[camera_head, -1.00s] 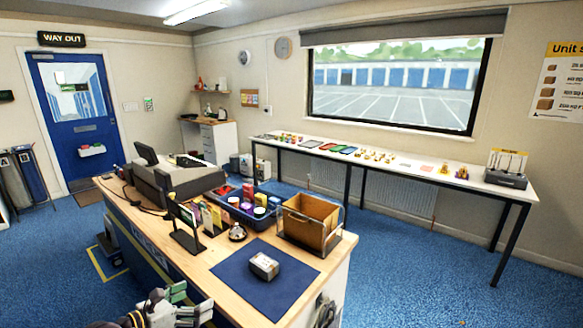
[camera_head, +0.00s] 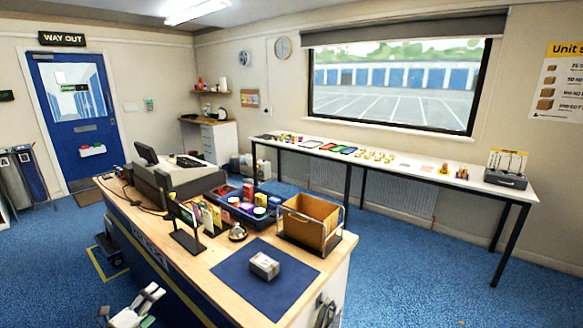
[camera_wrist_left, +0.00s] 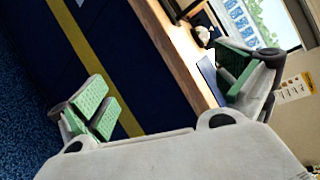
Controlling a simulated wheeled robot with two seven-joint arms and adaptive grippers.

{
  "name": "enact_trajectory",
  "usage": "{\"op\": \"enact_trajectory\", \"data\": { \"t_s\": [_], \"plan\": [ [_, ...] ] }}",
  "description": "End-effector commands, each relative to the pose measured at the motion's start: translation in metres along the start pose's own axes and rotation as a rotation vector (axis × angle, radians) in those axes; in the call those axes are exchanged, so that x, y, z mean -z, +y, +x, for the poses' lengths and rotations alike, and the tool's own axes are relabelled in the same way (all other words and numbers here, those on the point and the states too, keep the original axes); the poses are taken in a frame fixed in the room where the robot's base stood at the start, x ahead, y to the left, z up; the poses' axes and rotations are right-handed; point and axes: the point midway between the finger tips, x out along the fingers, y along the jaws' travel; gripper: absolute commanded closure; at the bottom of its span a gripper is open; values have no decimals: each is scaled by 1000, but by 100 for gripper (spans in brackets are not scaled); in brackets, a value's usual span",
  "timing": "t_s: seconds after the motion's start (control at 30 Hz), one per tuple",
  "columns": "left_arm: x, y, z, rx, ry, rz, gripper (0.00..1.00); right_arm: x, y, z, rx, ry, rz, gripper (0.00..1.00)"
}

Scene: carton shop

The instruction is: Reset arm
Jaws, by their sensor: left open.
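My left gripper (camera_head: 134,308) is low at the bottom left of the head view, beside the counter's front and below its top. In the left wrist view its green-padded fingers (camera_wrist_left: 165,95) are spread wide with nothing between them. Part of the counter front, with a yellow stripe, shows past the fingers.
The wooden counter (camera_head: 205,268) carries a small parcel (camera_head: 264,266) on a blue mat (camera_head: 290,290), an open carton (camera_head: 310,222), a bell (camera_head: 238,232) and a blue tray (camera_head: 235,213) of goods. A long white table (camera_head: 405,166) stands under the window.

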Motion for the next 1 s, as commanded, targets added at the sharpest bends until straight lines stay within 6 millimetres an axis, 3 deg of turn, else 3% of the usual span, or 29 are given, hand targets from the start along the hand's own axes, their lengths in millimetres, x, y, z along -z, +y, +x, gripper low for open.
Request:
{"op": "enact_trajectory", "data": {
  "t_s": [0.03,0.23,0.47,0.77,1.0],
  "plan": [
    [-6,22,-2,-32,-28,-64,0,0,0,0,0,0,0,70],
    [-27,109,-16,-153,-156,-329,0,0,-3,0,3,0,1,70],
    [-28,211,-48,-292,-306,-600,0,1,-5,0,5,1,3,70],
    [4,332,-106,-470,-495,-900,0,0,-5,0,5,0,2,70],
    [56,413,-161,-613,-632,-1098,0,0,-4,0,4,0,2,70]
  ]
}}
